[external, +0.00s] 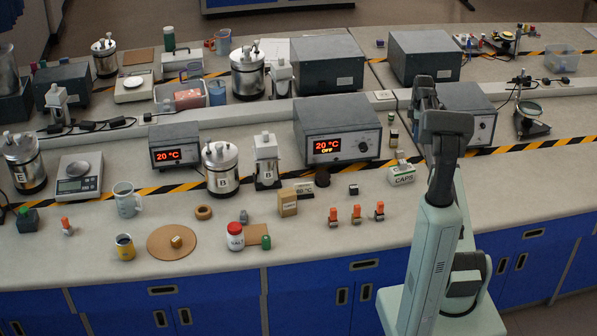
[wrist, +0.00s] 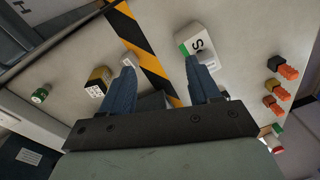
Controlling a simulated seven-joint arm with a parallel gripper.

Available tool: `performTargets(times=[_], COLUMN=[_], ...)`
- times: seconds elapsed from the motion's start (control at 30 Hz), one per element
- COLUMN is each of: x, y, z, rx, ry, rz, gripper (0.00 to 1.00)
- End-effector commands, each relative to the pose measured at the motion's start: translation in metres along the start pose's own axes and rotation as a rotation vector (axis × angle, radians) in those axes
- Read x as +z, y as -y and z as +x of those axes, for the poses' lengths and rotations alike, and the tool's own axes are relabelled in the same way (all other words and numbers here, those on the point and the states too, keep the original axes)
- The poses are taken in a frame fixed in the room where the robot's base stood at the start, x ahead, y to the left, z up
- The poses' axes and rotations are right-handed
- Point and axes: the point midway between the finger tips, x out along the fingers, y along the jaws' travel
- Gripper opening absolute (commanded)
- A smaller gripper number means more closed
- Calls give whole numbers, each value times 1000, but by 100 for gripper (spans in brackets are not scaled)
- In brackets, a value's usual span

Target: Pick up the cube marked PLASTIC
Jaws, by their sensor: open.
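I cannot read the word PLASTIC on anything in either view. A small dark cube with a pale face (external: 353,189) sits on the front bench, right of the dark round piece. A small tan cube (external: 176,241) sits on the round cork mat (external: 160,252) at the front left. A small grey block (external: 244,216) stands behind the salt jar. My gripper (wrist: 158,65) is open and empty above the bench in the wrist view, its two blue fingers apart over the striped tape. In the external view my arm mostly hides the gripper.
The CAPS box (external: 402,174) stands near my arm; a white box with green (wrist: 196,45) shows beyond the right finger. Several orange-topped pieces (external: 357,215) stand along the front. The heater reading 20 °C OFF (external: 338,140) stands behind. The bench right of my arm is mostly clear.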

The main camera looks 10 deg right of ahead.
Motion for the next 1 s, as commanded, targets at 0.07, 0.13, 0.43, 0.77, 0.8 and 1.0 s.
performTargets(times=[0.07,0.13,0.43,0.77,0.8,1.0], x=[0,0,-6,-14,-14,-18], y=[-8,-14,-38,-56,-58,-63], z=[0,1,2,-1,-2,-3], rx=[-2,-3,-14,-33,-37,-58], ry=[-6,-11,-39,-68,-70,-82], rz=[73,146,602,1204,1276,1642], gripper=[62,62,62,62,62,62])
